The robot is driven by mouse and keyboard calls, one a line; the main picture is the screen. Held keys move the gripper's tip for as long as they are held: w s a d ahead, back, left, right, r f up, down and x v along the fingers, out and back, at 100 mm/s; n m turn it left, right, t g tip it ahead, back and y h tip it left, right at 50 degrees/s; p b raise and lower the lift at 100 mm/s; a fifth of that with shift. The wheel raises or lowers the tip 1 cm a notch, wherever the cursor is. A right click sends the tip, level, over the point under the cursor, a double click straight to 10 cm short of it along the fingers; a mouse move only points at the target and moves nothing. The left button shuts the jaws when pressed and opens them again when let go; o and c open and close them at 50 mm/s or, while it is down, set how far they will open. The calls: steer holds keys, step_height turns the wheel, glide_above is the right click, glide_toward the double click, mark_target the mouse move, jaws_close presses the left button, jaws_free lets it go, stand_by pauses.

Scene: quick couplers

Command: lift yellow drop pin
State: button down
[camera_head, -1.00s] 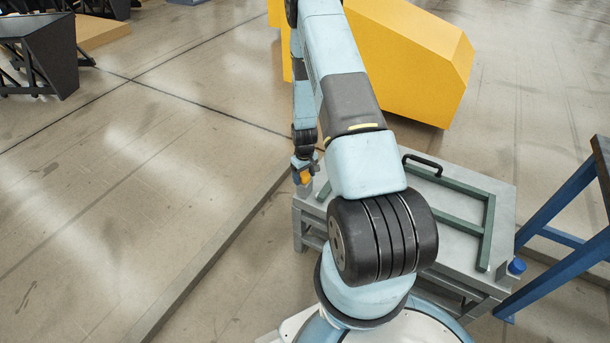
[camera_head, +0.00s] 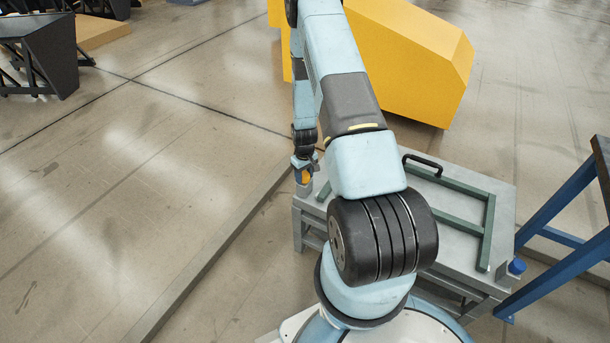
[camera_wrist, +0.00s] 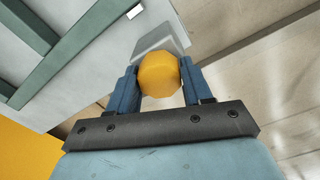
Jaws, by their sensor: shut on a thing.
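The yellow drop pin (camera_wrist: 159,78) shows as a faceted yellow knob in the wrist view. My gripper (camera_wrist: 158,70) is shut on it, with one blue finger on each side of the knob. Beyond the knob is a grey block-like part (camera_wrist: 163,40) at the edge of the grey table; the pin's lower part is hidden. I cannot tell whether the pin is seated or raised.
The grey table (camera_head: 502,200) carries a green frame (camera_head: 487,235) and a black handle (camera_head: 422,160). A large yellow block (camera_head: 420,70) stands behind. A blue stand (camera_head: 565,260) is at the right. Floor to the left is open, crossed by a low grey rail (camera_head: 215,255).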

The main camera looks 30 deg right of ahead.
mark_target(304, 174)
steer(key=shift+w+r, duration=0.1)
steer(key=shift+r, duration=2.1)
steer(key=c, duration=0.5)
jaws_free()
steer(key=shift+c, duration=0.2)
steer(key=shift+r, duration=0.15)
step_height(304, 174, up, 13)
steer(key=shift+r, duration=0.2)
steer(key=shift+r, duration=0.1)
